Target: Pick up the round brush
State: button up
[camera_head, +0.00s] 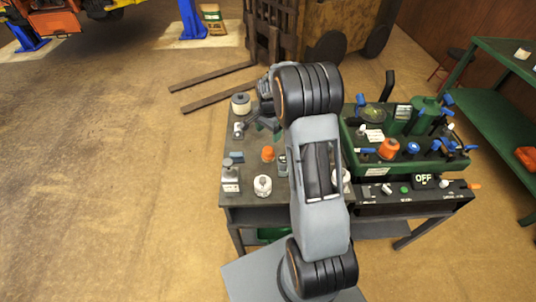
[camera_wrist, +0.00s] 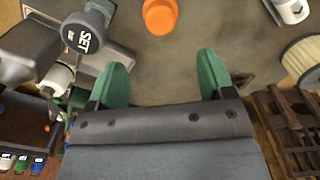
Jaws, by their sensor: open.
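I cannot make out the round brush for certain. A pale round body with a finely ribbed side (camera_wrist: 303,62) is at the right edge of the wrist view, to the right of my gripper. It appears to be the cream round thing (camera_head: 240,104) at the table's far left corner in the head view; whether it is a brush is unclear. My gripper (camera_wrist: 163,72) has green fingers spread apart, with only bare grey tabletop between them. In the head view my arm hides the middle of the table.
An orange cup-like part (camera_wrist: 160,14) lies beyond the fingertips. White parts (camera_head: 262,185) stand on the near table (camera_head: 226,199). A green station (camera_head: 375,160) stands on the right; a forklift (camera_head: 325,30) is behind.

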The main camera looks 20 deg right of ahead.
aim_at(268, 149)
notch_tip(268, 149, down, 11)
jog(key=shift+a+r+p, duration=0.1)
jog(key=shift+r+p, duration=0.1)
jog(key=shift+p, duration=1)
jog(key=shift+c, duration=0.2)
jog(key=c, duration=1)
jog(key=shift+o, duration=0.2)
jog(key=shift+r, duration=0.1)
